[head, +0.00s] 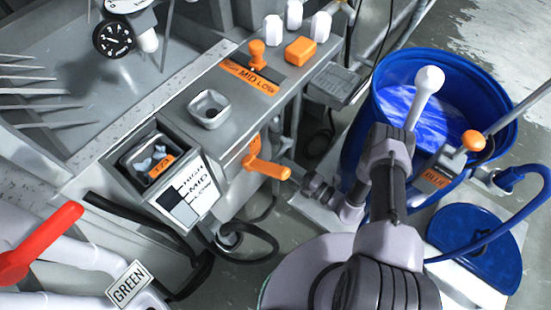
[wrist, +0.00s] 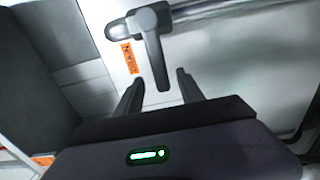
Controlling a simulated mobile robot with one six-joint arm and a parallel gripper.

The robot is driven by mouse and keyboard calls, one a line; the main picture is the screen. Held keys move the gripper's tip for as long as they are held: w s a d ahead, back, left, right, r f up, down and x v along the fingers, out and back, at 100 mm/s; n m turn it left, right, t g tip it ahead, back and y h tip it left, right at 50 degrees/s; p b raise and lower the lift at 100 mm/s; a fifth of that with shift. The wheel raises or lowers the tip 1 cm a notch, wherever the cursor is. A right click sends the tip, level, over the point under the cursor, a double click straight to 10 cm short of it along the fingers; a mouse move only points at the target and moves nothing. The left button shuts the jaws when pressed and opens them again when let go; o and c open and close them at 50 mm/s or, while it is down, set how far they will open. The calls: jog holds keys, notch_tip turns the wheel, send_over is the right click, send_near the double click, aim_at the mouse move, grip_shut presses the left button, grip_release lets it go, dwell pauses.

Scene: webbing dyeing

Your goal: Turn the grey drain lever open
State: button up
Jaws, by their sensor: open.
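The grey drain lever (wrist: 152,55) shows in the wrist view on a pale panel. It hangs from a round hub beside a short grey pipe end, its handle pointing down and slightly right. My gripper (wrist: 159,82) is open, with one dark finger on each side of the handle's lower end. The handle tip reaches between the fingers, and a gap shows on both sides. How deep the handle sits between them is hard to tell. In the head view I cannot make out the drain lever, and my arm covers part of the floor area.
An orange label (wrist: 130,58) is on the panel left of the lever. In the head view stand a control box with an orange handle (head: 268,169), a blue barrel (head: 377,115), a blue lid (head: 478,245), a red lever (head: 45,240) and a GREEN sign (head: 129,285).

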aim_at(277, 160)
jog(key=b+x, duration=0.1)
jog(key=x, duration=0.4)
jog(key=shift+w+a, duration=0.25)
grip_shut()
dwell(1.1)
